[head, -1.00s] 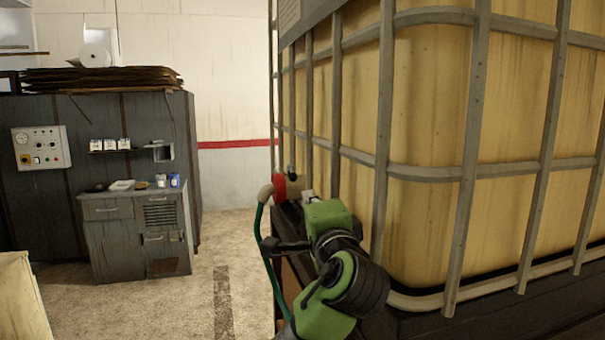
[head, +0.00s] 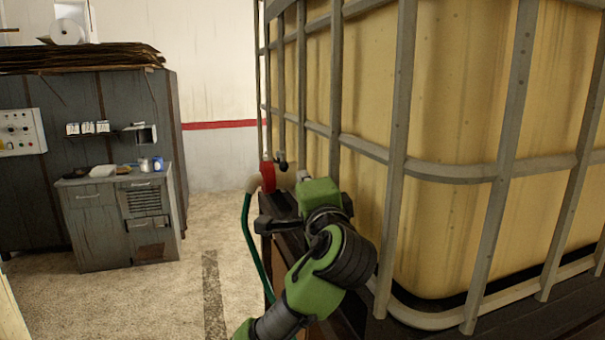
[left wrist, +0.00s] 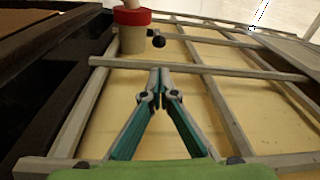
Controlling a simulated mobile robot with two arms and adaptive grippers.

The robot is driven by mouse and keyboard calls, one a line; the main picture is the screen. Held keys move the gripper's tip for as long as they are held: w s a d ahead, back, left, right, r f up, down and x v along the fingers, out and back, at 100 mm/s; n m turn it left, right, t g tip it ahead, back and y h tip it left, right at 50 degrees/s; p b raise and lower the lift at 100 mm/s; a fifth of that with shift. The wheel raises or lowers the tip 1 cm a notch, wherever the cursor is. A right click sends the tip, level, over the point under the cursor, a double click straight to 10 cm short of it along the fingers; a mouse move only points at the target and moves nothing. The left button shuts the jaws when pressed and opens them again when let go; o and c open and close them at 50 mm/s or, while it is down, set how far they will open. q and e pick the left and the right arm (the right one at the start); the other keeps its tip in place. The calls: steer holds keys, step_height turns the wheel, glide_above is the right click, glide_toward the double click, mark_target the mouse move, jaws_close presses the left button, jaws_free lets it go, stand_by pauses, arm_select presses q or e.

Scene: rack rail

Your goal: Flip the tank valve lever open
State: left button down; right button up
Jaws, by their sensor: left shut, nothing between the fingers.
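My right gripper is out of view.
The yellowish tank (head: 460,110) stands in a grey metal cage (head: 395,150) at the right, its bars close beside my left arm. A grey cabinet (head: 125,220) with small items stands at the left. Open floor (head: 215,225) lies between.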

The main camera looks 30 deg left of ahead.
mark_target(282, 160)
arm_select(q)
steer(key=p+x, duration=0.3)
steer(key=x, duration=0.5)
steer(key=shift+w+a+p, duration=0.2)
steer(key=shift+a+p, duration=0.05)
steer(key=shift+p, duration=0.05)
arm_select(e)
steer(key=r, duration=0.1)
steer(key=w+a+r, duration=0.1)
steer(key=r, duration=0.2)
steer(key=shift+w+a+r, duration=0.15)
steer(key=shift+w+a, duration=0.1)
arm_select(q)
steer(key=shift+f, duration=0.1)
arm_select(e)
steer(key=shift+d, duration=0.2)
